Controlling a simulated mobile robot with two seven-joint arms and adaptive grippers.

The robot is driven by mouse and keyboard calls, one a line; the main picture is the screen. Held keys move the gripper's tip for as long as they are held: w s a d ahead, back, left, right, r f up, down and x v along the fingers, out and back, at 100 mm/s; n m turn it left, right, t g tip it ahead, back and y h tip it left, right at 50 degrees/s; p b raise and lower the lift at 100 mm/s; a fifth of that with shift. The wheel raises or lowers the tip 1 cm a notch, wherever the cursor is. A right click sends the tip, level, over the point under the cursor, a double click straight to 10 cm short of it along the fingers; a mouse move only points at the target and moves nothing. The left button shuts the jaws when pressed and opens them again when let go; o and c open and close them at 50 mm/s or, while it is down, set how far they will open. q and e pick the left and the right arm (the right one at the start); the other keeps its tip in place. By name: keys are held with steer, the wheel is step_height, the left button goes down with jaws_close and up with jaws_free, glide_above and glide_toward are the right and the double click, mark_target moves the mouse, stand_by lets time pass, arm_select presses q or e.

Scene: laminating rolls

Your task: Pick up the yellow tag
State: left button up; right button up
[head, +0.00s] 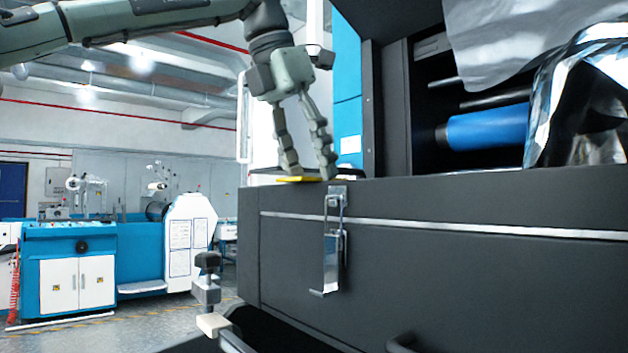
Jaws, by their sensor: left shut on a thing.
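The yellow tag (299,179) shows as a thin flat strip at the top edge of the dark machine cabinet. My left gripper (309,172) reaches down from above and is shut on the yellow tag, with its fingertips at the cabinet's top edge. The fingers cover part of the tag. I cannot tell whether the tag still touches the surface under it. My right gripper is not in view.
The dark cabinet (450,275) fills the lower right, with a metal latch (332,245) hanging on its front. A blue roll (488,128) and crumpled silver film (577,95) are behind it. A blue and white machine (95,265) stands far left.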

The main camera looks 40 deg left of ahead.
arm_select(q)
steer(key=shift+f, duration=0.15)
steer(key=shift+c, duration=0.3)
step_height(320, 180, up, 10)
steer(key=shift+r, duration=0.25)
stand_by(0.7)
